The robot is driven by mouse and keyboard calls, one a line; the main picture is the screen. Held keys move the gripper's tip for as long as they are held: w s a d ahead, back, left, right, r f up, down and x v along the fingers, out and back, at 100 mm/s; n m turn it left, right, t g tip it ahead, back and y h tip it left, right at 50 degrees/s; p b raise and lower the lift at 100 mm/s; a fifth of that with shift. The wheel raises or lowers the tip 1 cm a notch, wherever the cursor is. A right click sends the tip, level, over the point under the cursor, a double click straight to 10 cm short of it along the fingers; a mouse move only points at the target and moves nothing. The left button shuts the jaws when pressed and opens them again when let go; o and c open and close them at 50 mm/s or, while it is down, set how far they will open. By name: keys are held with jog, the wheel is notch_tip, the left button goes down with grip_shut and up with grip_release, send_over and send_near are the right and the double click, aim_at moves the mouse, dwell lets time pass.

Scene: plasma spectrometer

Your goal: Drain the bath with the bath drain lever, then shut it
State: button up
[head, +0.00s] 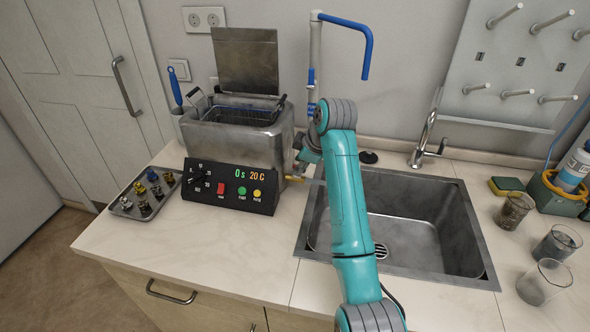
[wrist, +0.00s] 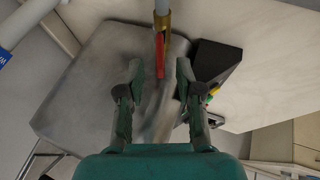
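The bath (head: 235,140) is a grey metal tank with its lid (head: 245,60) raised; its side (wrist: 85,85) fills much of the wrist view. The bath drain lever (wrist: 160,55) is red and sits on a brass valve (wrist: 162,22). A brass outlet (head: 298,179) shows at the bath's right side in the head view, where the lever cannot be made out. My gripper (wrist: 158,70) is open, with the lever between or just beyond its fingertips and a gap on each side. I cannot tell the depth. In the head view my arm partly hides the gripper.
The sink (head: 400,220) with its tap (head: 424,140) lies right of the bath. A black control panel (head: 231,187) reads 0 s and 20 C. A tray of small parts (head: 145,193) stands at left. Glass beakers (head: 545,282) stand at right. A blue-tipped pipe (head: 345,25) rises behind my arm.

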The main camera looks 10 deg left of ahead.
jog(key=shift+x, duration=2.25)
grip_shut()
